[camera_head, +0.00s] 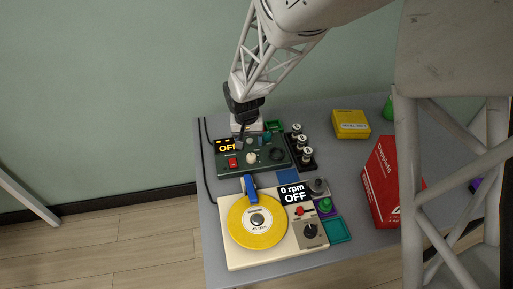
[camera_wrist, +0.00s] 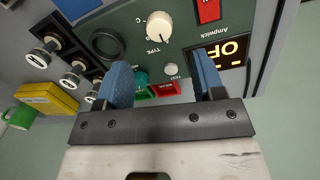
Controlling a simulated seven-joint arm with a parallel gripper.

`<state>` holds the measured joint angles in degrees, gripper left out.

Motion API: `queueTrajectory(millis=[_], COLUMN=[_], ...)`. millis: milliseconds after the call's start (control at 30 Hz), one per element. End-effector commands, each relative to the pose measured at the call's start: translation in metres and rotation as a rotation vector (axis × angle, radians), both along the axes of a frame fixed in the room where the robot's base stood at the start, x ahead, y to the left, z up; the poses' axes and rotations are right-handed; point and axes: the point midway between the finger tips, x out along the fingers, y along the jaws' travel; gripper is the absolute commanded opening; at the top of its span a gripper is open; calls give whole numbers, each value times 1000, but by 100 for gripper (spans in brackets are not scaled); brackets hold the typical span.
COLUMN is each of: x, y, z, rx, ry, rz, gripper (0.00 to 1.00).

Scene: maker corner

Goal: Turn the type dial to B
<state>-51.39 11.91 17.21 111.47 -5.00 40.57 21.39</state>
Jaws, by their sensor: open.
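The type dial is a cream knob (camera_wrist: 158,27) on a dark green Ampwick unit (camera_wrist: 128,20), with "TYPE" and a letter "C" printed beside it. I cannot make out which letter it points to. In the head view the dial (camera_head: 251,157) sits near the middle of the green unit (camera_head: 223,171). My gripper (camera_wrist: 164,78) is open and empty, its two blue-padded fingers spread over the unit's back part, apart from the dial. In the head view my gripper (camera_head: 245,127) hangs above the unit's back edge.
The unit has an orange "OFF" display (camera_wrist: 221,51), a red switch (camera_wrist: 208,10) and a white test button (camera_wrist: 171,69). Small knobbed cylinders (camera_head: 298,140) stand close at its right. A yellow turntable (camera_head: 257,222) is in front; a yellow box (camera_head: 351,124) is at back right.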

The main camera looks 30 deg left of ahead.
Motion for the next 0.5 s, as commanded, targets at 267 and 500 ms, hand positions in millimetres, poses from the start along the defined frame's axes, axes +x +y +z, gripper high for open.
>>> queueTrajectory(millis=[267, 500], x=[0, 1], y=[0, -1], z=[-1, -13], rx=[0, -1], ry=[0, 1], rz=[0, -1], gripper=[62, 62])
